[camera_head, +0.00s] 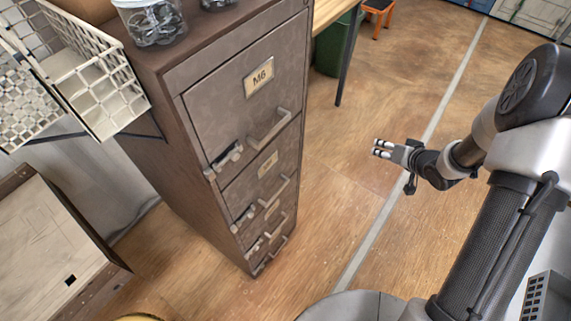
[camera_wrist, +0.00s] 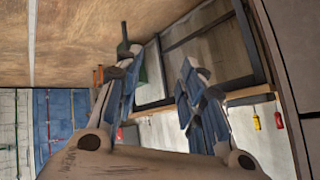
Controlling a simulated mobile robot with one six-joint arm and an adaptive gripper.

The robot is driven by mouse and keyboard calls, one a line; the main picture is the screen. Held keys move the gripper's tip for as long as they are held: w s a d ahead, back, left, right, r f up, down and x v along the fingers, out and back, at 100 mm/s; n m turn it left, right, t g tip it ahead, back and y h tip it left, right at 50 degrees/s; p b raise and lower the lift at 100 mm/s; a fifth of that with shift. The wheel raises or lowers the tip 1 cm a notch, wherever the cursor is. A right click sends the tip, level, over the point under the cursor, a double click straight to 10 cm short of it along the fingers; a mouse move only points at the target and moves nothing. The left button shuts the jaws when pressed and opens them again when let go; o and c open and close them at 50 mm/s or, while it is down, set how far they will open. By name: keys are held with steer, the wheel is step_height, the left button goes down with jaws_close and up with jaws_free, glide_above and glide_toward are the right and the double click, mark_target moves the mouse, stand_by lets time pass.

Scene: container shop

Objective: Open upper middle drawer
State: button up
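A grey-brown metal filing cabinet (camera_head: 136,100) stands left of centre in the head view, with a column of drawers facing right. The top drawer (camera_head: 215,105) bears an "M6" label. The upper middle drawer (camera_head: 237,190) is just below it, with a small label (camera_head: 268,163) and a bar handle (camera_head: 272,192). All drawers look shut. My gripper (camera_head: 376,148) is in the air to the right of the cabinet, apart from it, fingers pointing left. In the wrist view my gripper (camera_wrist: 160,65) has its fingers spread with nothing between them. A cabinet edge shows at the far right there.
Jars (camera_head: 155,22) stand on the cabinet top. White wire baskets (camera_head: 95,85) and a wooden box (camera_head: 50,240) are left of the cabinet. A table leg (camera_head: 347,60) and green bin (camera_head: 331,50) stand behind. The wooden floor (camera_head: 340,190) between cabinet and gripper is clear.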

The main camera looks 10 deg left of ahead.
steer(key=s+a+f+m+g+y, duration=0.1)
steer(key=s+a+f+y, duration=0.6)
steer(key=f, duration=0.4)
steer(key=m+y+p, duration=0.2)
steer(key=m+y, duration=0.2)
steer(key=y, duration=0.1)
glide_toward(278, 194)
steer(key=b+x, duration=0.3)
steer(key=x, duration=0.7)
steer(key=shift+w+a, duration=0.15)
steer(key=shift+w, duration=0.05)
jaws_close()
